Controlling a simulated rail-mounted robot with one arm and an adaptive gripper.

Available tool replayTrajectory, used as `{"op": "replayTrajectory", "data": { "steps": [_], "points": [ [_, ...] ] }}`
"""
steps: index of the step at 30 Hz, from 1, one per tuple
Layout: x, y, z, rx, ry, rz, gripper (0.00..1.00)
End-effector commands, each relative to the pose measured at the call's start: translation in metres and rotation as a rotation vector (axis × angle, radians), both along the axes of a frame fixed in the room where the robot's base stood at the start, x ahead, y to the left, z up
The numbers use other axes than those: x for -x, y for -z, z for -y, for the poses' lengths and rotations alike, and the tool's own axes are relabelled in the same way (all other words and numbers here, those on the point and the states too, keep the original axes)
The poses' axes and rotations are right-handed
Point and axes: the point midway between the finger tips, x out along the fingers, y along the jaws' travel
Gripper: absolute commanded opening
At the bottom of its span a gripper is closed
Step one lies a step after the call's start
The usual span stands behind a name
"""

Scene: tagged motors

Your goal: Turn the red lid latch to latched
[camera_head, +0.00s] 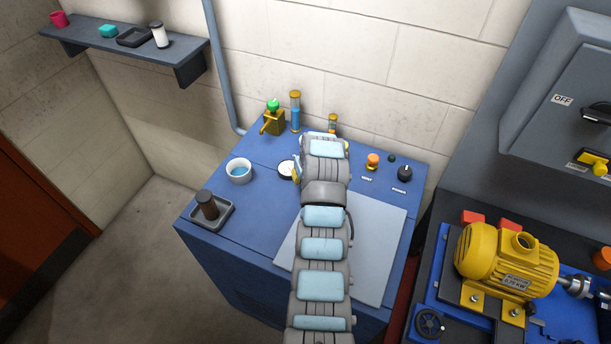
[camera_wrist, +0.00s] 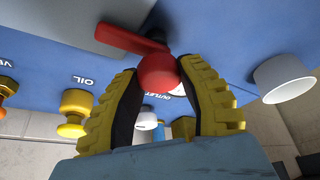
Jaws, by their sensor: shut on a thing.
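The red lid latch (camera_wrist: 156,72) shows in the wrist view as a round red knob with a flat red arm running to the upper left, beside a grey panel edge. My gripper (camera_wrist: 161,84) has its two yellow, black-padded fingers on either side of the knob and is shut on it. In the head view my own arm covers the latch. I cannot read the latch's position from any mark.
A grey plate (camera_head: 375,250) lies at front right. A yellow motor (camera_head: 505,262) stands further right.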

Motion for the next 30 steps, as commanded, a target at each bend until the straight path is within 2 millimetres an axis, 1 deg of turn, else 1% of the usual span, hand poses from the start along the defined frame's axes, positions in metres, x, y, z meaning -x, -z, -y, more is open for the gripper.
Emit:
{"op": "replayTrajectory", "data": {
  "steps": [1, 7, 8, 9, 10, 23, 26, 30],
  "points": [
    [0.001, 0.003, 0.000, 0.000, 0.000, -0.003, 0.04],
    [0.001, 0.003, 0.000, 0.000, 0.001, -0.003, 0.04],
    [0.001, 0.003, 0.000, 0.000, 0.001, -0.003, 0.49],
    [0.001, 0.003, 0.000, 0.000, 0.001, -0.003, 0.60],
    [0.001, 0.003, 0.000, 0.000, 0.001, -0.002, 0.69],
    [0.001, -0.003, 0.001, 0.000, 0.001, 0.000, 0.69],
    [0.003, -0.009, 0.002, -0.001, 0.002, 0.001, 0.69],
    [0.008, -0.023, 0.004, 0.000, 0.003, 0.003, 0.69]
  ]
}}
